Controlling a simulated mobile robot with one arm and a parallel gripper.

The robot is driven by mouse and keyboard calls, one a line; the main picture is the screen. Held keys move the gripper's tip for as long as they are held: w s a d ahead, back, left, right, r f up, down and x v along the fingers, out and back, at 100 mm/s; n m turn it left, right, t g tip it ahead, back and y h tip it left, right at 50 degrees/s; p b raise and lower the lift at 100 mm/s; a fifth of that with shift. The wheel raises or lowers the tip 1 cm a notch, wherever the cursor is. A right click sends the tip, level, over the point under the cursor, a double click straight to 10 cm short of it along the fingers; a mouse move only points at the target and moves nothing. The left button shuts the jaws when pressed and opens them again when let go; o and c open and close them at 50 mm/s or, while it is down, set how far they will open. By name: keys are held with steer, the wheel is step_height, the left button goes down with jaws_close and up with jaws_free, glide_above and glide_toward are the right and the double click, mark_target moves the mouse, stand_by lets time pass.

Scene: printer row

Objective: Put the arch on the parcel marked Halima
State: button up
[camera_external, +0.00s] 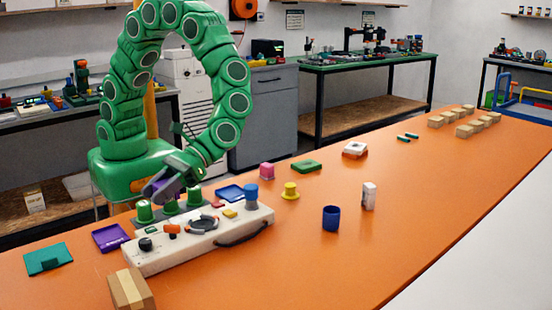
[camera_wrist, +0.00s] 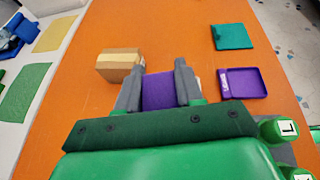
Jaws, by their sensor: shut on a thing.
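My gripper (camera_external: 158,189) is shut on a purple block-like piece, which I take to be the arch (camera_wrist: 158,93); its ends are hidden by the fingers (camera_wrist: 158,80). In the outside view it is held above the left end of the table, by the green cylinders. A brown cardboard parcel (camera_external: 131,289) stands at the near left table edge; in the wrist view it lies left of the fingers (camera_wrist: 120,63), apart from them. Several similar small boxes (camera_external: 465,130) stand at the far right. I cannot read the name Halima on any box.
A white control panel (camera_external: 200,243) with knobs and a handle lies in front of my arm. A purple tray (camera_external: 110,237) and a teal piece (camera_external: 48,258) lie left of it. A blue cup (camera_external: 331,218) and a white block (camera_external: 369,196) stand mid-table. The right foreground is clear.

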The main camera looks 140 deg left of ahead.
steer(key=d+r+m+g, duration=0.1)
steer(key=d+r, duration=0.5)
steer(key=d, duration=0.5)
glide_above(119, 289)
steer(key=s, duration=0.1)
steer(key=f, duration=0.8)
steer(key=shift+a+f, duration=0.25)
steer(key=shift+f, duration=0.05)
steer(key=shift+w+d+f, duration=0.25)
steer(key=shift+w+f, duration=0.2)
steer(key=shift+f, duration=0.25)
steer(key=shift+w+f, duration=0.1)
steer(key=shift+f, duration=1.5)
steer(key=shift+f, duration=0.15)
steer(key=o, duration=1)
steer(key=shift+o, duration=0.2)
